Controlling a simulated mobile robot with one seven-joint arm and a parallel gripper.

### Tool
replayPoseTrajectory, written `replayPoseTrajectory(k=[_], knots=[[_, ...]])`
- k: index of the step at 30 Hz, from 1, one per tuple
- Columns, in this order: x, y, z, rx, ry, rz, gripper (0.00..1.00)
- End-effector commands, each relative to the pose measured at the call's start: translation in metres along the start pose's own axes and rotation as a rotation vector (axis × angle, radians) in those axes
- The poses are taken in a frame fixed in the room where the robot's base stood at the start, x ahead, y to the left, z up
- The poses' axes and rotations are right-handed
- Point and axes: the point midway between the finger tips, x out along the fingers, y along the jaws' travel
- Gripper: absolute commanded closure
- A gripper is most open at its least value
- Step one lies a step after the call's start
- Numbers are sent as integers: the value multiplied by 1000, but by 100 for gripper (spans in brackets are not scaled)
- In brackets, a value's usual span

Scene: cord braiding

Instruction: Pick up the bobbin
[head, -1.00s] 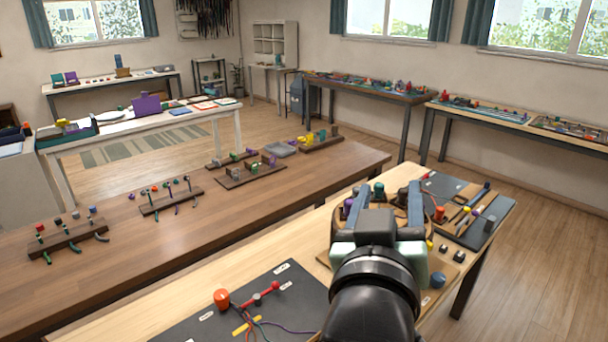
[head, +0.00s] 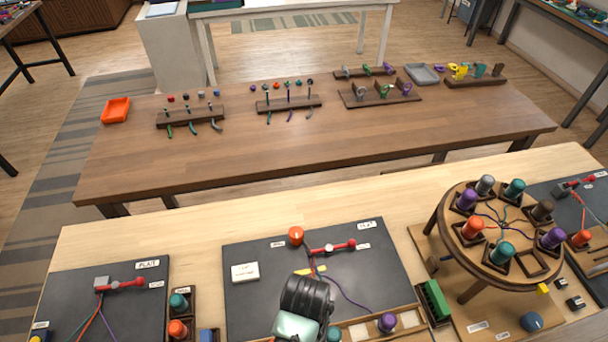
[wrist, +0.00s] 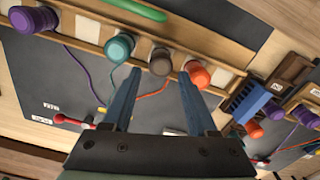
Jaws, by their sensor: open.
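Several bobbins stand in a wooden rack (wrist: 88,32) along the edge of a dark board. In the wrist view they are a purple bobbin (wrist: 18,18), a teal one (wrist: 119,47), a brown one (wrist: 160,62) and an orange one (wrist: 195,75). My gripper (wrist: 160,76) is open and empty. Its blue fingers point at the rack, with the brown bobbin showing between the fingertips; contact cannot be told. In the head view my wrist hides part of the rack; the purple bobbin (head: 387,322) and teal bobbin (head: 334,335) show there. Which bobbin is meant is unclear.
A round wooden stand (head: 487,255) with several bobbins rises to the right. A green block (head: 436,299) lies between it and the rack. Another rack, with a teal bobbin (head: 179,302), stands left. Cords and a red-ended bar (head: 333,248) lie on the dark board (head: 250,300).

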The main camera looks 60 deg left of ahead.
Motion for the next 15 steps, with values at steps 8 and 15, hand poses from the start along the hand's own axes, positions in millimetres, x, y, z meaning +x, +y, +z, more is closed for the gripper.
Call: replayPoseTrajectory(k=[8,15], knots=[[20,-2,0,0,-1,-2,42],[52,-3,-1,0,0,0,42]])
